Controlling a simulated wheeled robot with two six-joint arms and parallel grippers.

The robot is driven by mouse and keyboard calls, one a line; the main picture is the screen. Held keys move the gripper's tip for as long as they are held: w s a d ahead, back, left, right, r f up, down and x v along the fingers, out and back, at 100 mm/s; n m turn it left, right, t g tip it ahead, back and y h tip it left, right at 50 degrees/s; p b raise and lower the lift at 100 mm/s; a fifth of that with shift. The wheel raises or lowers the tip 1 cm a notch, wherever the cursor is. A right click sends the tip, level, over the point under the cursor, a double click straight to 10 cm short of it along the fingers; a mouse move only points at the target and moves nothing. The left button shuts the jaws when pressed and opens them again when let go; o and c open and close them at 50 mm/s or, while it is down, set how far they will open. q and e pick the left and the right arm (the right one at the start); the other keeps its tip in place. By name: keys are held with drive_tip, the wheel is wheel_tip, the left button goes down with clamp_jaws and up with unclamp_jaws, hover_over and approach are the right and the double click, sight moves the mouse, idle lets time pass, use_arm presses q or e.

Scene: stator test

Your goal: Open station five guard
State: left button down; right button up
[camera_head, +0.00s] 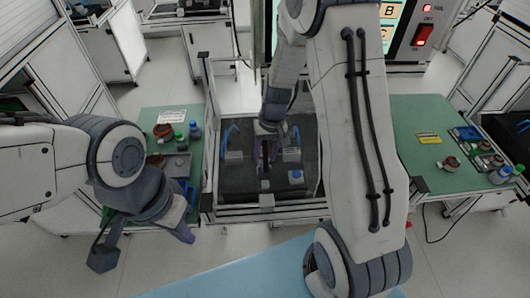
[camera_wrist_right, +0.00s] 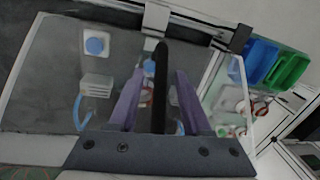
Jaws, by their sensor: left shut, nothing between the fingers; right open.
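The station five guard appears as a clear, greyish panel (camera_wrist_right: 60,60) over the dark station bed (camera_head: 235,185), and it looks closed. In the right wrist view a dark upright bar (camera_wrist_right: 161,75), probably the guard's handle, stands between the purple fingers of my right gripper (camera_wrist_right: 158,100). The fingers are open, with a gap on each side of the bar; contact is not visible. In the head view my right gripper (camera_head: 267,152) points down over the middle of the station, partly hidden by its own arm. My left gripper (camera_head: 185,234) is shut and empty, left of the station.
A green table (camera_head: 150,122) with bottles and small parts stands left. Another green table (camera_head: 425,170) with a yellow label and parts stands right. A panel with a red switch (camera_head: 423,35) is behind. Blue fittings (camera_wrist_right: 95,45) show through the guard. A light blue surface (camera_head: 240,275) lies in front.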

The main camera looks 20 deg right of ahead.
clamp_jaws()
idle(1.4)
